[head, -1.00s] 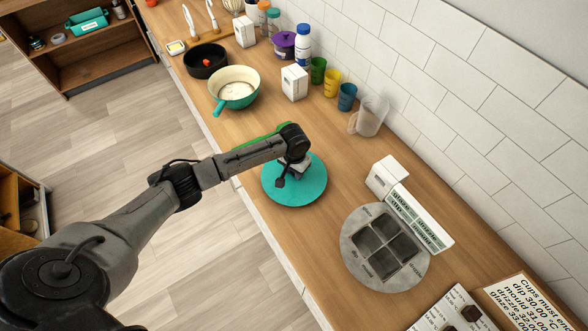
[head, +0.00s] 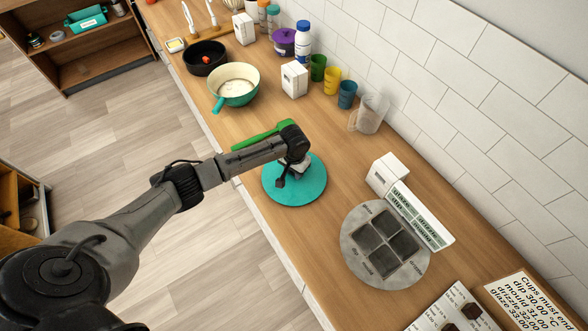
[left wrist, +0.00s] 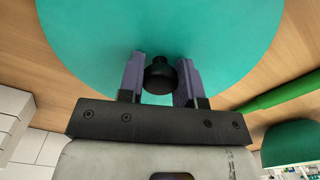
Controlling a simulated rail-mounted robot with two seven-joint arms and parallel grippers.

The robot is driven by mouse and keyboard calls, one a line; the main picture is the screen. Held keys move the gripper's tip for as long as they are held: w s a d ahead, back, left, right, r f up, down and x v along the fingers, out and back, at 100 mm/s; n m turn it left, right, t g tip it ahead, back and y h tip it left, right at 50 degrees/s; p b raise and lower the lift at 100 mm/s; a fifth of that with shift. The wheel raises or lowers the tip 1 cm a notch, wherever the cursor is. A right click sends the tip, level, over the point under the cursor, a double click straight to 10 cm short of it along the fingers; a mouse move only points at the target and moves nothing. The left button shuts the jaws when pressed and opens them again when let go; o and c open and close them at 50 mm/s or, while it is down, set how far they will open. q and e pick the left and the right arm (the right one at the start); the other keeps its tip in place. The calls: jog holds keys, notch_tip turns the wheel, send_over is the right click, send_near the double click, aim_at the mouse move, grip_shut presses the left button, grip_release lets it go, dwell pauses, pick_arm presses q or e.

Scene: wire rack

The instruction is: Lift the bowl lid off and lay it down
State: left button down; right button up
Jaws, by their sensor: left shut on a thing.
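The teal round lid (head: 312,190) is over the middle of the wooden counter, away from the cream and teal bowl (head: 236,78), which stands open with its handle towards the front edge. My left gripper (head: 288,172) is above the lid's middle. In the left wrist view the gripper (left wrist: 160,85) is shut on the black knob (left wrist: 160,76) of the lid (left wrist: 100,40), one finger on each side. The lid looks flat and close to the counter; I cannot tell if it touches. My right gripper is out of view.
A green utensil (head: 262,135) lies beside the lid, partly behind my arm. A grey round plate with square wells (head: 358,270) is to the right. Coloured cups (head: 347,95), a clear jug (head: 370,113) and white boxes (head: 294,80) line the wall side.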

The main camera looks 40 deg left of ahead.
pick_arm(q)
jog(key=c, duration=0.7)
grip_release()
notch_tip(320, 180, up, 14)
jog(key=shift+f+p, duration=0.1)
jog(key=shift+p, duration=0.25)
